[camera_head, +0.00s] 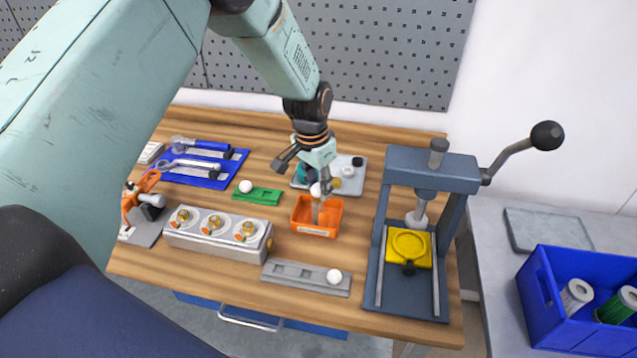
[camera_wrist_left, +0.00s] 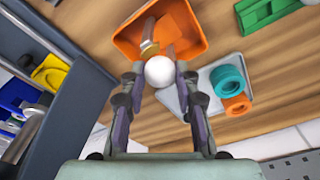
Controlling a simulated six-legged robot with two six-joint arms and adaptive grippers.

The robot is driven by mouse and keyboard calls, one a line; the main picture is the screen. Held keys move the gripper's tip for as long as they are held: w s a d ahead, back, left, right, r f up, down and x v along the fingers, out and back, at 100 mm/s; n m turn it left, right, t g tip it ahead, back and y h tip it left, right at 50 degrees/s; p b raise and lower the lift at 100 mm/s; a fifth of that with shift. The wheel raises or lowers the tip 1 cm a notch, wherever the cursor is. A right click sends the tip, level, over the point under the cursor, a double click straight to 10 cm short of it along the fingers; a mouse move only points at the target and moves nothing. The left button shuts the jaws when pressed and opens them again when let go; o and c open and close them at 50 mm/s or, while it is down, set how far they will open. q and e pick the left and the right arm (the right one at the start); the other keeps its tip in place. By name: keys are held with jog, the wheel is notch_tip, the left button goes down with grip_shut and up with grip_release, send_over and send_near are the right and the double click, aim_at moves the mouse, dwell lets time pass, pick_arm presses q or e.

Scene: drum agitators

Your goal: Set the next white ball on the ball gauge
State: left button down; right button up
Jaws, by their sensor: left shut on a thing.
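My left gripper (camera_head: 317,183) is shut on a white ball (camera_wrist_left: 159,72), held between its fingertips above the orange bin (camera_head: 331,214). In the head view the fingers partly hide this ball. The bin also shows in the left wrist view (camera_wrist_left: 189,36), with a brownish item inside. A green block (camera_head: 265,196) has a white ball (camera_head: 245,186) at its left end. A grey strip with recesses (camera_head: 295,273) has a white ball (camera_head: 334,276) at its right end. I cannot tell which of these two is the ball gauge. My right gripper is not in view.
A grey tray (camera_head: 357,163) with small parts is behind the bin. An arbor press (camera_head: 432,165) with a long lever stands at right. A grey box with brass fittings (camera_head: 218,230) and a blue tool mat (camera_head: 226,170) are at left.

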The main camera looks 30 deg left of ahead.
pick_arm(q)
jog(key=shift+f, duration=0.1)
dwell(0.3)
jog(key=c, duration=0.9)
grip_release()
jog(key=r, duration=0.4)
jog(key=s+r, duration=0.1)
jog(key=r, duration=0.6)
jog(key=shift+s+a+r, duration=0.2)
jog(key=shift+a+r, duration=0.1)
jog(key=shift+r, duration=0.1)
jog(key=shift+s, duration=0.1)
